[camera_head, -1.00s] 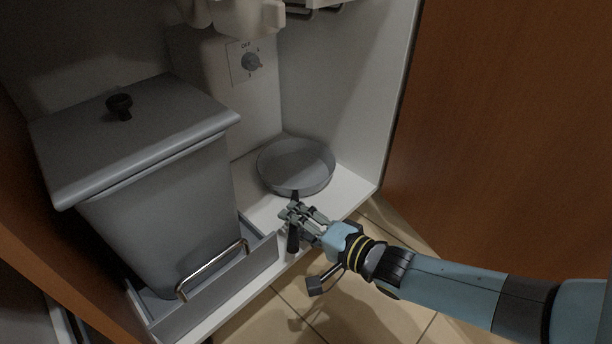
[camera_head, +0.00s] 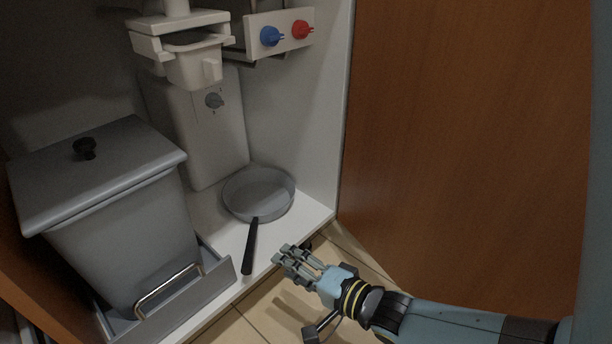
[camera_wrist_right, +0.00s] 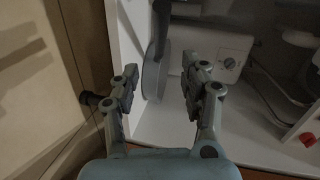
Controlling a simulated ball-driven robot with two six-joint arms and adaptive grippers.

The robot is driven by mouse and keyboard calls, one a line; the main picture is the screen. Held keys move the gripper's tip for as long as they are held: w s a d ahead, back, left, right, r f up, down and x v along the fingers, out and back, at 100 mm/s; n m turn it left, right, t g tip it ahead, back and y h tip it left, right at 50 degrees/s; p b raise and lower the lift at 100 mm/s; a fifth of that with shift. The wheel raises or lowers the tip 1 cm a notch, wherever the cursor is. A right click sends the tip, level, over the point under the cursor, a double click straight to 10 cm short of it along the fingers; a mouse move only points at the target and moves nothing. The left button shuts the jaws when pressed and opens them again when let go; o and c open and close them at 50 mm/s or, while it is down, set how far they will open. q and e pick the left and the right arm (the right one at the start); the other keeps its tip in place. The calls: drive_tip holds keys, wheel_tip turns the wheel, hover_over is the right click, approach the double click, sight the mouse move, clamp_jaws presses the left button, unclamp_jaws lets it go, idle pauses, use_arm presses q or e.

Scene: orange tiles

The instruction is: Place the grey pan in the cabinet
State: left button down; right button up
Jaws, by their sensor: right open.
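The grey pan (camera_head: 259,194) rests on the white cabinet floor (camera_head: 291,219), to the right of a bin, with its black handle (camera_head: 250,246) pointing toward the front edge. It also shows in the right wrist view (camera_wrist_right: 156,78), beyond the fingers. My right gripper (camera_head: 284,256) is just right of the handle's end, apart from it. In the right wrist view its two fingers (camera_wrist_right: 166,84) are spread with nothing between their tips. My left gripper is in neither view now.
A grey lidded bin (camera_head: 125,235) stands on a pull-out tray with a metal handle (camera_head: 168,291) on the left. A white appliance (camera_head: 200,130) with a dial is behind. Blue and red knobs (camera_head: 285,35) are above. A brown door (camera_head: 465,150) borders the right side.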

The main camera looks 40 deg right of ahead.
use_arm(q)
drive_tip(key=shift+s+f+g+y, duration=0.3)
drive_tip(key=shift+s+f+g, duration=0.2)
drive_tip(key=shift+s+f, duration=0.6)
use_arm(e)
drive_tip(key=s+a+r+n+t, duration=0.1)
drive_tip(key=s+r+n, duration=0.4)
drive_tip(key=r+n, duration=0.4)
drive_tip(key=s+a+r+n+t, duration=0.1)
drive_tip(key=s+r+n, duration=0.4)
drive_tip(key=r, duration=0.8)
drive_tip(key=a+n, duration=0.1)
drive_tip(key=n, duration=0.2)
drive_tip(key=shift+r+n+h, duration=0.15)
drive_tip(key=shift+n+h, duration=0.25)
drive_tip(key=shift+a, duration=0.15)
